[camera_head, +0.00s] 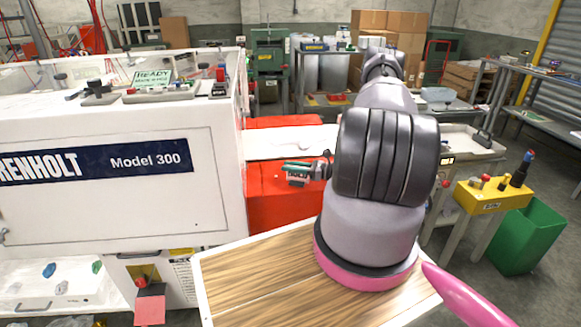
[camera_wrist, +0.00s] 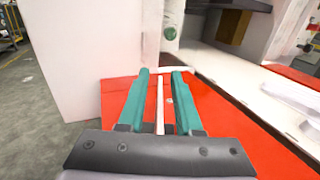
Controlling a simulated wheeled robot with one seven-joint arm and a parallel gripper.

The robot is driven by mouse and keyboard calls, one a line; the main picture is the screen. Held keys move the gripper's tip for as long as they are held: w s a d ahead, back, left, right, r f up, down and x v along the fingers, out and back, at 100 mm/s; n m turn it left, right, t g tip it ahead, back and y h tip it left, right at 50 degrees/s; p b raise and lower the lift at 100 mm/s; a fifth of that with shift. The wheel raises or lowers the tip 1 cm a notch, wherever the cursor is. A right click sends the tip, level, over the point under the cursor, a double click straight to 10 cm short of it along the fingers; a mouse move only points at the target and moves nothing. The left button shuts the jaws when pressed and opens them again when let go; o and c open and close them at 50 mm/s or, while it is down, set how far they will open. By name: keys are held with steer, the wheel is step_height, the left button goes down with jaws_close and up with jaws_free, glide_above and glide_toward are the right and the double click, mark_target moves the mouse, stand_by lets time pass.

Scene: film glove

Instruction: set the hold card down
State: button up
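The hold card (camera_head: 298,180) is a small pale card with dark lettering, seen at my gripper in the head view, in front of the red surface. In the wrist view a thin white upright strip (camera_wrist: 160,105), which looks like the card edge-on, lies between the teal fingers, with a white bar across its far end. My gripper (camera_head: 290,168) reaches left from the arm; in the wrist view its fingers (camera_wrist: 161,72) stand apart, with red showing on both sides of the strip. Whether the card's base touches the red surface (camera_wrist: 215,115) cannot be told.
A white machine (camera_head: 120,190) marked Model 300 stands left, with a READY card (camera_head: 152,78) on top. A white strip (camera_head: 285,142) crosses the red surface. A wooden-topped table (camera_head: 255,280) is nearest me. A yellow box (camera_head: 492,197) and green bin (camera_head: 525,238) stand right.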

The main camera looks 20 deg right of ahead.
steer(key=shift+r, duration=0.1)
steer(key=shift+s+d+r, duration=0.1)
steer(key=shift+s+d, duration=0.1)
steer(key=shift+d, duration=0.05)
steer(key=v, duration=1.1)
steer(key=shift+s+d, duration=0.1)
steer(key=shift+d, duration=0.05)
steer(key=a+r+n+g+h, duration=0.2)
steer(key=a+r+n+g, duration=0.4)
steer(key=r, duration=0.8)
steer(key=a+r+n+g+h, duration=0.1)
steer(key=a+r+n+g, duration=0.45)
steer(key=r, duration=0.75)
steer(key=s+a+r+n+t+h, duration=0.3)
steer(key=s+a+r+n+h, duration=0.1)
steer(key=s+r, duration=0.6)
steer(key=s+a+r+n+t+h, duration=0.4)
steer(key=s+a+r+n+h, duration=0.1)
steer(key=s+r, duration=0.6)
steer(key=a+n, duration=0.1)
steer(key=a, duration=0.1)
steer(key=shift+a, duration=0.3)
steer(key=shift+d+r, duration=0.1)
steer(key=shift+r, duration=0.05)
